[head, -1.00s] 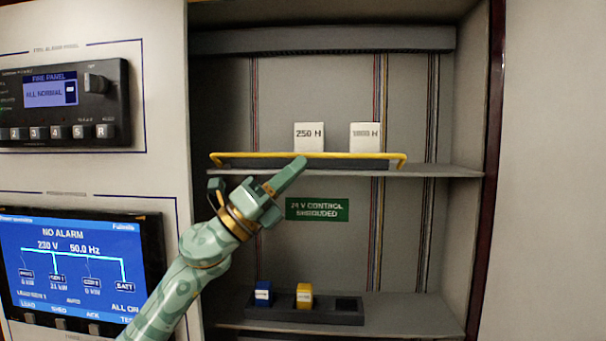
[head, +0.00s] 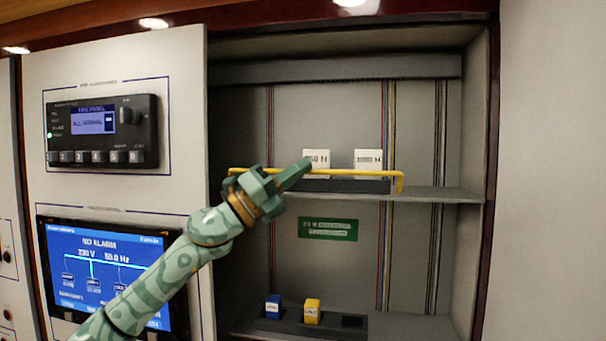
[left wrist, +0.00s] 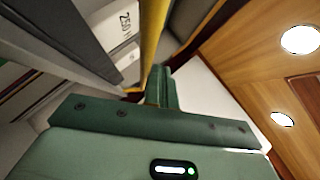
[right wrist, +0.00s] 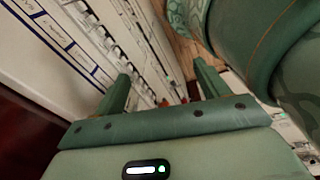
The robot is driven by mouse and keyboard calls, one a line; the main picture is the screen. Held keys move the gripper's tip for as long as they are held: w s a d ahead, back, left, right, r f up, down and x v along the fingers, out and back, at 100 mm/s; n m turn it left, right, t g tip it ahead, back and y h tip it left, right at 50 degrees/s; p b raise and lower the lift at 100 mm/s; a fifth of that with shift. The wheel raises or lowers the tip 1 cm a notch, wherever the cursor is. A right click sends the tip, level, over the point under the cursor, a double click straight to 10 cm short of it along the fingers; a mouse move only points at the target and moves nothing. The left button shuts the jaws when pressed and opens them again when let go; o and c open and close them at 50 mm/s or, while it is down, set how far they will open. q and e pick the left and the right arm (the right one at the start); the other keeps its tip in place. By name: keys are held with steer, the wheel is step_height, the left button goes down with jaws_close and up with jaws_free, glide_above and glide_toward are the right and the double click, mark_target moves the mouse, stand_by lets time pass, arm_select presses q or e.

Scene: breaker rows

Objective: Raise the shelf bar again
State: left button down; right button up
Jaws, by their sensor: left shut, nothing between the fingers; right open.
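The yellow shelf bar (head: 392,174) runs across the front of the upper shelf, before the feet of two white blocks. Its right end bends down toward the shelf. My left gripper (head: 303,167) is shut and empty, its fingertips at the middle of the bar. In the left wrist view the bar (left wrist: 152,35) passes close by the shut fingers (left wrist: 160,85); whether they touch is hard to tell. My right gripper (right wrist: 162,85) is open and empty in the right wrist view, away from the bar.
The white blocks (head: 316,158) (head: 368,161) stand on a dark rail on the upper shelf (head: 450,195). Below are a green sign (head: 328,229) and a rail with a blue block (head: 273,306) and a yellow block (head: 312,310). The cabinet's right side is free.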

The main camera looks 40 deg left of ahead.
steer(key=shift+a, duration=0.6)
steer(key=shift+d, duration=0.35)
